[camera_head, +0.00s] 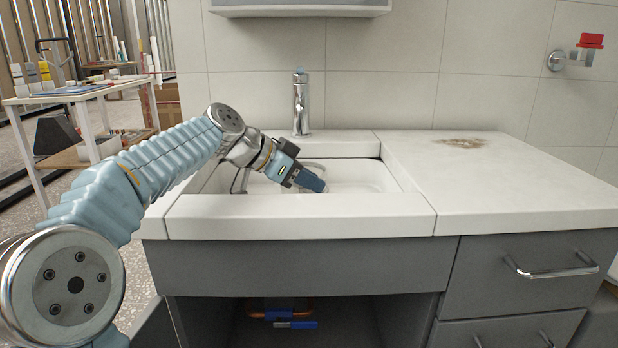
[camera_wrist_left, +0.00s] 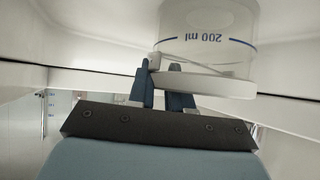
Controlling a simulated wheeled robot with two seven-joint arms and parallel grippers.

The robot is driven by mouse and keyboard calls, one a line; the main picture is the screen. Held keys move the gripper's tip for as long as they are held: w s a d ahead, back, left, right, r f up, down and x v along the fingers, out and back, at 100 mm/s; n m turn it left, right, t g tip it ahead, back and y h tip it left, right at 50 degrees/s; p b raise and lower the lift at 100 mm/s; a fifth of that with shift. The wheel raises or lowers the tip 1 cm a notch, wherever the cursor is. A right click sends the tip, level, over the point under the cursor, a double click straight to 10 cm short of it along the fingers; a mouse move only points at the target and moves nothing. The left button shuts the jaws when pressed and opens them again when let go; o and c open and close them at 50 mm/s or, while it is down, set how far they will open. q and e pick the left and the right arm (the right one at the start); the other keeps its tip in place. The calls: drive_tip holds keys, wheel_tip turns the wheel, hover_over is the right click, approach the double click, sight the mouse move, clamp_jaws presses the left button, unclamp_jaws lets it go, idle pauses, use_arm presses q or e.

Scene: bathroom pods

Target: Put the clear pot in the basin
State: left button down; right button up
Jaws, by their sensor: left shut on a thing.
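The white basin (camera_head: 383,179) is set in the counter below the tap. My left gripper (camera_head: 316,184) reaches down into the basin's opening from the left. In the left wrist view its dark blue fingers (camera_wrist_left: 161,84) are shut on the clear pot (camera_wrist_left: 207,22), at the white band (camera_wrist_left: 222,87) on one end of it. The pot is see-through, with a blue line and an upside-down "200 ml" mark. In the head view the pot is mostly hidden by the gripper, and I cannot tell whether it touches the basin floor. My right gripper is not in view.
A chrome tap (camera_head: 301,105) stands behind the basin. The white countertop (camera_head: 500,185) on the right is clear except for a brown stain (camera_head: 458,143). A grey cabinet (camera_head: 300,12) hangs above. A white table (camera_head: 75,95) stands at the far left.

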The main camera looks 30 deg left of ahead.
use_arm(q)
drive_tip(key=c, duration=1)
unclamp_jaws()
drive_tip(key=v, duration=0.7)
drive_tip(key=shift+s+a+r+p, duration=0.1)
drive_tip(key=shift+s+r+p, duration=0.1)
drive_tip(key=shift+p, duration=0.15)
